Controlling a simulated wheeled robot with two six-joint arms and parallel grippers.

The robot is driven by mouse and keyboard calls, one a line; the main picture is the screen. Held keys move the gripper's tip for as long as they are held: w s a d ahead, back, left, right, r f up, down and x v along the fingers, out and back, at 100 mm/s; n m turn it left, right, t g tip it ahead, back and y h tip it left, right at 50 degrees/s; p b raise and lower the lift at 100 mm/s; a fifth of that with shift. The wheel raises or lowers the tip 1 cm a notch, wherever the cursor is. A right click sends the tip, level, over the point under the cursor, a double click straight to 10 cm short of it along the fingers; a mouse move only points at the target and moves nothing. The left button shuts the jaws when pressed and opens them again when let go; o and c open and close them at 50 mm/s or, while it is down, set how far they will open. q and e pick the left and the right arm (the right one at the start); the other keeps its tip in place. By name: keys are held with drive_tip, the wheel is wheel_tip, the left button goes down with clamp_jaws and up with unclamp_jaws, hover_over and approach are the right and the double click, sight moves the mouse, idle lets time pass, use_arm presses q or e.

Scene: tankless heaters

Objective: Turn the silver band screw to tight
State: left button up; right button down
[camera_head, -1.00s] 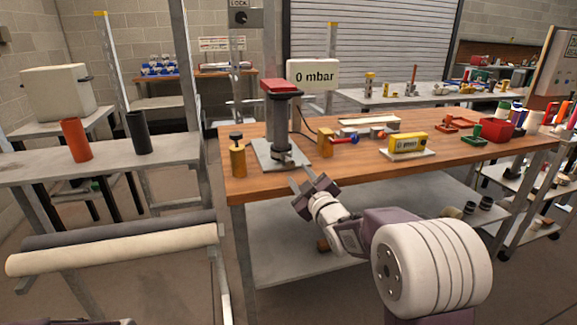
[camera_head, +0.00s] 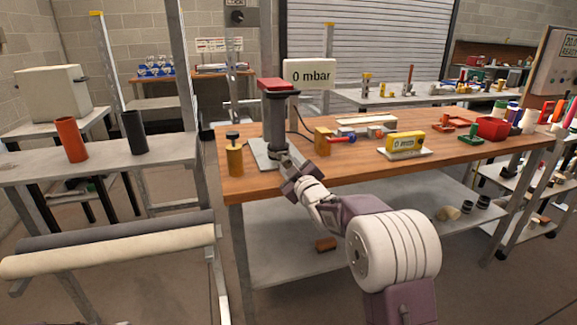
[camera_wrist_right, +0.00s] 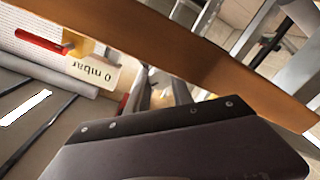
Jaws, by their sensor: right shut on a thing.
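A dark grey upright column (camera_head: 274,120) with a red top (camera_head: 278,84) stands on a light metal base plate (camera_head: 259,156) near the front left of the wooden bench. The silver band screw is low at the column's foot, mostly hidden by my gripper. My right gripper (camera_head: 285,161) reaches up to it from the front, and its fingers are shut on it. In the right wrist view the dark gripper body (camera_wrist_right: 175,145) fills the lower part, and the screw cannot be made out. My left gripper is not in view.
The wooden bench (camera_head: 340,178) also carries a yellow cylinder with a black knob (camera_head: 234,155), a brass block (camera_head: 322,141) with a red and blue handle, and a yellow meter (camera_head: 405,142). The bench's front edge lies under my right arm.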

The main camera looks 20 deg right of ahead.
drive_tip(key=m, duration=0.4)
drive_tip(key=shift+p, duration=0.35)
drive_tip(key=m, duration=0.3)
drive_tip(key=shift+d+m, duration=0.1)
drive_tip(key=shift+m, duration=0.2)
drive_tip(key=m, duration=0.2)
drive_tip(key=m+p, duration=0.1)
drive_tip(key=m, duration=0.1)
drive_tip(key=shift+m+t+h, duration=0.3)
drive_tip(key=shift+f+m, duration=0.1)
drive_tip(key=shift+m, duration=1.8)
drive_tip(key=c, duration=1.4)
unclamp_jaws()
